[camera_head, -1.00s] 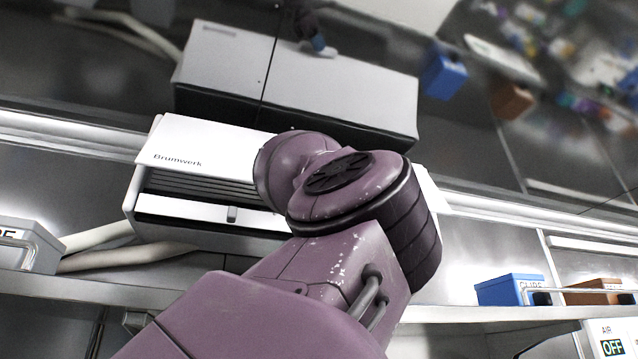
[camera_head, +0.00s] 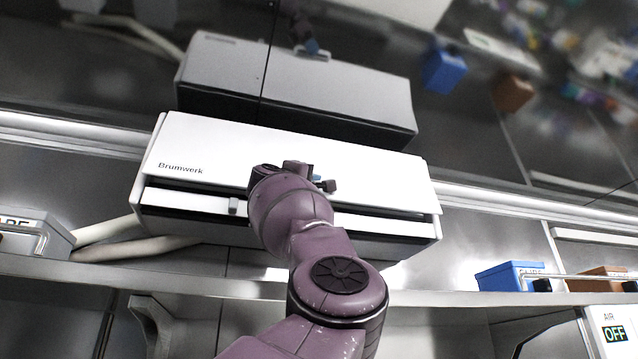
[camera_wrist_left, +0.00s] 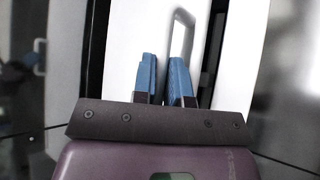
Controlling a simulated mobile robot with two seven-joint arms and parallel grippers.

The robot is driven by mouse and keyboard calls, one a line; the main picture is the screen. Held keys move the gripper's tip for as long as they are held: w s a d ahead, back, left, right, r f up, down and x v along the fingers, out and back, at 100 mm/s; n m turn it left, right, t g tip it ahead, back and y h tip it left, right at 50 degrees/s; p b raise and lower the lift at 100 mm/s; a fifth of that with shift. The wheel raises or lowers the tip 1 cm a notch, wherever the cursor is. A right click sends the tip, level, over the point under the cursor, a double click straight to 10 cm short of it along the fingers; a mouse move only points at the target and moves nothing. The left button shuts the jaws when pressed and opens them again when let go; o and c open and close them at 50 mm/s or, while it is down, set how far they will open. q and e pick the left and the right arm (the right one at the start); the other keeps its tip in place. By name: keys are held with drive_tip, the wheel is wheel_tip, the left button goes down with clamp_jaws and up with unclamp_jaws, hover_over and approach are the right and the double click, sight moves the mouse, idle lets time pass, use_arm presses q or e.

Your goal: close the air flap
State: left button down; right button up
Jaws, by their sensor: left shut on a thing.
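The air flap (camera_head: 215,155) is the wide white front panel marked "Brumwerk" on the white wall unit. Only a thin dark gap shows between its lower edge and the white strip below. My left gripper (camera_head: 318,179) is at the middle of the panel, and my arm covers part of the lower edge. In the left wrist view my blue fingers (camera_wrist_left: 167,72) are shut on a bar handle (camera_wrist_left: 183,35) against the white panel. Where the fingertips meet the bar is partly hidden. My right gripper is not in view.
A lower white strip (camera_head: 190,201) with a small tab runs under the panel. A shelf (camera_head: 230,284) lies below, with a blue box (camera_head: 508,276) and a brown box (camera_head: 605,280) at right. Pale hoses (camera_head: 125,247) lie at left. The wall behind reflects the unit.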

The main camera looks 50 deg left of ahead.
use_arm(q)
drive_tip(key=a, duration=0.1)
drive_tip(key=w+a+f, duration=0.1)
drive_tip(key=w+a, duration=0.1)
drive_tip(key=a, duration=0.1)
drive_tip(key=shift+f+p, duration=0.3)
drive_tip(key=shift+p, duration=0.05)
drive_tip(key=shift+s+d+r, duration=0.1)
drive_tip(key=shift+s+d, duration=0.05)
drive_tip(key=shift+d, duration=0.25)
drive_tip(key=c, duration=1.4)
unclamp_jaws()
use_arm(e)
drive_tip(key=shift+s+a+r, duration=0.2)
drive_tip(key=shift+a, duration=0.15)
use_arm(q)
drive_tip(key=shift+f, duration=0.2)
